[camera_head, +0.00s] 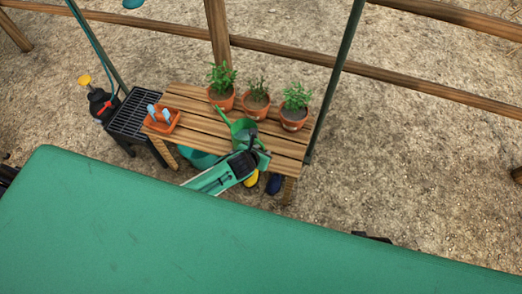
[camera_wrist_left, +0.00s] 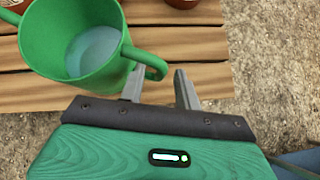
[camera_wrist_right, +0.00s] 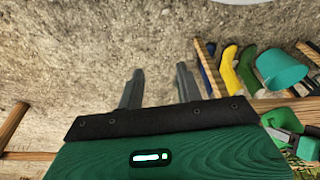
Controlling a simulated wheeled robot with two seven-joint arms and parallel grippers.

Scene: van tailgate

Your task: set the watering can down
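The green watering can (camera_head: 243,130) is upright at the front right part of the slatted wooden bench (camera_head: 190,104) and appears to rest on it. In the left wrist view the can (camera_wrist_left: 98,73) shows its open top, with a pale blue-grey inside. Its handle loop faces my left gripper (camera_wrist_left: 160,82). That gripper is open, its fingers apart around the line of the handle, and I cannot tell whether they touch it. In the head view my left gripper (camera_head: 248,150) partly covers the can. My right gripper (camera_wrist_right: 158,88) is open and empty above gravel.
Three potted plants (camera_head: 257,101) stand along the bench's back. An orange tray (camera_head: 162,118) with blue-handled items is at its left end. A black grill-like stand (camera_head: 130,114) is beside it. A teal bucket (camera_wrist_right: 282,70) and yellow boots (camera_wrist_right: 247,70) are low by the bench.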

